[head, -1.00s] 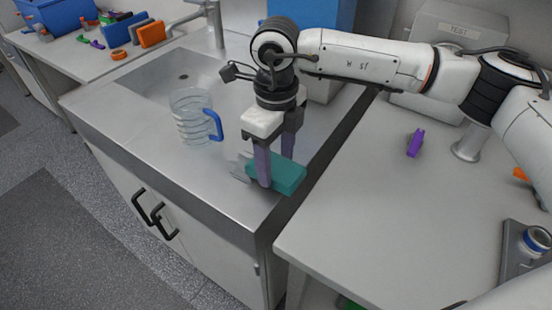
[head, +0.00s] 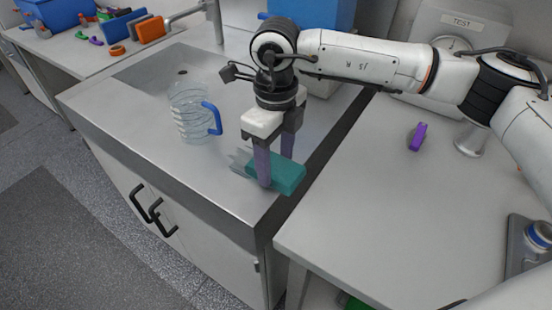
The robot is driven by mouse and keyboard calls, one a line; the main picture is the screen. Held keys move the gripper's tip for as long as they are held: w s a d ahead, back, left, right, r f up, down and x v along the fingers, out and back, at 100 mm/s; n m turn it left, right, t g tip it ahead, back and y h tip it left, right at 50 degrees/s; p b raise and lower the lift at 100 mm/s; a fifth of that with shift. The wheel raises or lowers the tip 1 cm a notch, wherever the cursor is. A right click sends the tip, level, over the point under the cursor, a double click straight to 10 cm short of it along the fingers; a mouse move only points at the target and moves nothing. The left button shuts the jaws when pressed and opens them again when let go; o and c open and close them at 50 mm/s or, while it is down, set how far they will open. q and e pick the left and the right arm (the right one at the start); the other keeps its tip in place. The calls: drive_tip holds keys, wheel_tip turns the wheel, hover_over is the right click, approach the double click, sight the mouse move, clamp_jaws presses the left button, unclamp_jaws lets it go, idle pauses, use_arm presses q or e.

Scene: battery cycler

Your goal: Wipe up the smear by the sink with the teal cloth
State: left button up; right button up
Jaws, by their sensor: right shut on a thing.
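The teal cloth (head: 287,176) is a folded block on the steel counter (head: 235,200) near its front right corner. My right gripper (head: 274,172) points down and is shut on the cloth, with a finger on either side. A grey smear (head: 240,162) shows on the steel just left of the cloth; the gripper and cloth may hide part of it. The sink basin (head: 165,72) lies further back to the left. My left gripper is not in view.
A clear jug (head: 190,112) with a blue handle stands left of the smear. A tap (head: 208,18) rises behind the basin.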

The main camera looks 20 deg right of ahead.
sight(228, 150)
drive_tip(key=shift+w+a+r+b, duration=0.1)
drive_tip(key=shift+w+a+b, duration=0.3)
drive_tip(key=shift+w+a, duration=0.8)
drive_tip(key=shift+w+a+b, duration=0.2)
drive_tip(key=shift+w+a, duration=0.2)
drive_tip(key=shift+w, duration=0.25)
drive_tip(key=shift+w+a+b, duration=0.15)
drive_tip(key=shift+w+a, duration=0.2)
drive_tip(key=shift+w, duration=0.25)
drive_tip(key=shift+w+a+f, duration=0.2)
drive_tip(key=shift+w+a, duration=0.8)
drive_tip(key=shift+w, duration=0.3)
drive_tip(key=shift+w+a, duration=0.55)
drive_tip(key=shift+w, duration=0.15)
drive_tip(key=shift+w+a, duration=0.5)
drive_tip(key=shift+w, duration=0.2)
